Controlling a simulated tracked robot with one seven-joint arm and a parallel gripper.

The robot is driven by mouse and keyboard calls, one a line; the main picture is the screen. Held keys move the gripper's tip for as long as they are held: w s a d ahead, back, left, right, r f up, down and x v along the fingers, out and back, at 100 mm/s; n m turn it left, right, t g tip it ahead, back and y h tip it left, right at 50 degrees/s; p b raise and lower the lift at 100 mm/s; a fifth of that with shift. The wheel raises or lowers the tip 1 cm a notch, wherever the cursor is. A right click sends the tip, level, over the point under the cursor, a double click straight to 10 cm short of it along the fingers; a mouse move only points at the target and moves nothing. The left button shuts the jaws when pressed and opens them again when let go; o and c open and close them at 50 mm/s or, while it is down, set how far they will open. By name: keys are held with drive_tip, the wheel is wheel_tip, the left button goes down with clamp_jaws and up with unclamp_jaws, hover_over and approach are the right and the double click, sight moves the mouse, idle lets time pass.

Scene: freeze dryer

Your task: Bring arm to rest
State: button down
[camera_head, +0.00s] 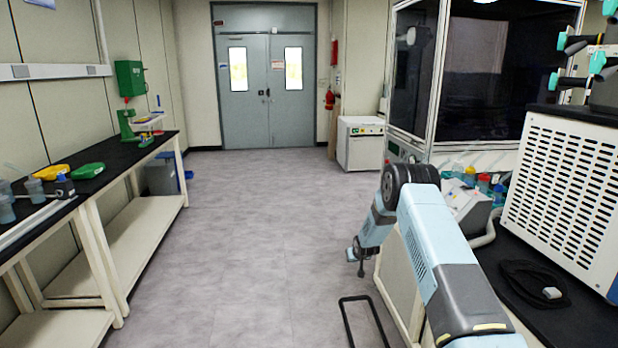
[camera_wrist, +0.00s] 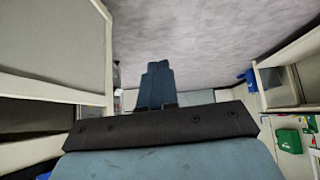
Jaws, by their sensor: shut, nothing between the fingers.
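My arm (camera_head: 435,250) reaches forward from the lower right in the head view, bent at a dark joint, with its end hanging down. My gripper (camera_head: 359,268) is at that end, small and dark, above the grey floor beside the right-hand bench. It holds nothing. In the wrist view its blue fingers (camera_wrist: 156,84) stand together at the middle, past a dark bar, with the floor behind them.
A black-topped bench (camera_head: 120,160) with green and yellow items runs along the left wall. At right stand a white vented machine (camera_head: 565,190) and a glass-fronted cabinet (camera_head: 480,75). The aisle floor (camera_head: 250,220) to the grey double doors (camera_head: 265,95) is clear.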

drive_tip(key=s+d+r, duration=0.1)
drive_tip(key=s+r, duration=0.4)
drive_tip(key=r, duration=0.7)
drive_tip(key=s+r, duration=0.4)
drive_tip(key=r, duration=0.8)
drive_tip(key=s+d+r, duration=0.1)
drive_tip(key=s+r, duration=0.4)
drive_tip(key=r, duration=0.7)
drive_tip(key=s+d+r+g, duration=0.1)
drive_tip(key=s+r, duration=0.5)
drive_tip(key=s, duration=0.3)
drive_tip(key=s+r+m+h, duration=0.1)
drive_tip(key=s+r, duration=0.5)
drive_tip(key=s, duration=0.4)
drive_tip(key=s+d+r+g, duration=0.1)
drive_tip(key=s+r, duration=0.4)
drive_tip(key=s, duration=2.7)
drive_tip(key=shift+a+f+m, duration=0.15)
drive_tip(key=shift+f+m, duration=0.15)
drive_tip(key=shift+f, duration=0.05)
drive_tip(key=c, duration=1.8)
unclamp_jaws()
drive_tip(key=shift+s, duration=0.1)
